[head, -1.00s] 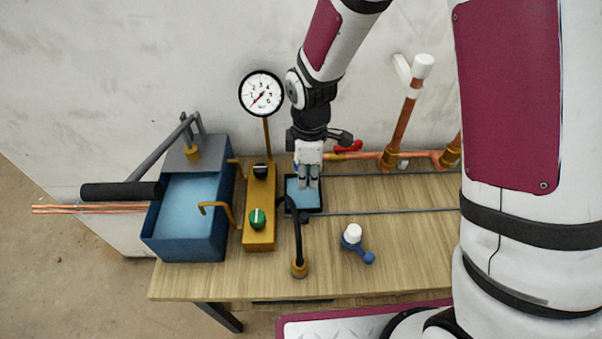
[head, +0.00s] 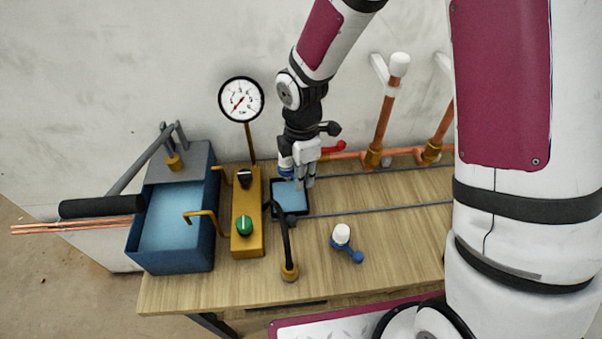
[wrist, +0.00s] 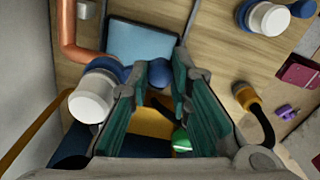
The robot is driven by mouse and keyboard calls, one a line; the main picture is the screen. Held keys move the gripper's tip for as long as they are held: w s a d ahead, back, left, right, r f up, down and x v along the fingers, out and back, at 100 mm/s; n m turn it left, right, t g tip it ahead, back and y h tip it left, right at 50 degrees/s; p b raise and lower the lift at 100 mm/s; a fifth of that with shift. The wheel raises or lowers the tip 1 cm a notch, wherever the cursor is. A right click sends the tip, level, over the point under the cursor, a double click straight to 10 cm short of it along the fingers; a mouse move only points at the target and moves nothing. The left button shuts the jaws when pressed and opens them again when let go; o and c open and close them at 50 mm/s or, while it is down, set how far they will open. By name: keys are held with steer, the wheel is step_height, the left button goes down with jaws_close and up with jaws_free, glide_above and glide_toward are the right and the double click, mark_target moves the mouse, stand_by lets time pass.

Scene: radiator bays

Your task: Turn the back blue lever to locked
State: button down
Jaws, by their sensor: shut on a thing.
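The back blue lever has a white cap and blue collar (wrist: 92,92), at the left in the wrist view; in the head view its blue part (head: 285,166) shows just left of my gripper. Its blue knob end (wrist: 160,73) sits between my fingertips. My gripper (head: 304,184) is shut on this knob and points down beside the blue tray; its green-padded fingers (wrist: 157,82) also show in the wrist view. My fingers hide part of the lever arm.
A second blue lever with a white cap (head: 341,236) stands on the bench in front. A shallow tray (head: 304,212), a yellow block with knobs (head: 248,245), a hose (head: 286,240), a gauge (head: 241,99) and copper pipes (head: 384,124) surround the work. The bench's right front is clear.

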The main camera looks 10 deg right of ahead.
steer(key=c, duration=1.4)
jaws_free()
steer(key=shift+c, duration=0.2)
steer(key=shift+r, duration=0.1)
step_height(320, 180, up, 12)
steer(key=s+d+r+m+t, duration=0.2)
steer(key=s+d+r+m, duration=0.4)
steer(key=s+r+m, duration=0.2)
steer(key=s+d+r+m+t, duration=0.3)
steer(key=s+d+r+m, duration=0.3)
steer(key=s+r+m, duration=0.2)
steer(key=s+m, duration=0.2)
steer(key=m, duration=0.2)
steer(key=shift+m, duration=0.4)
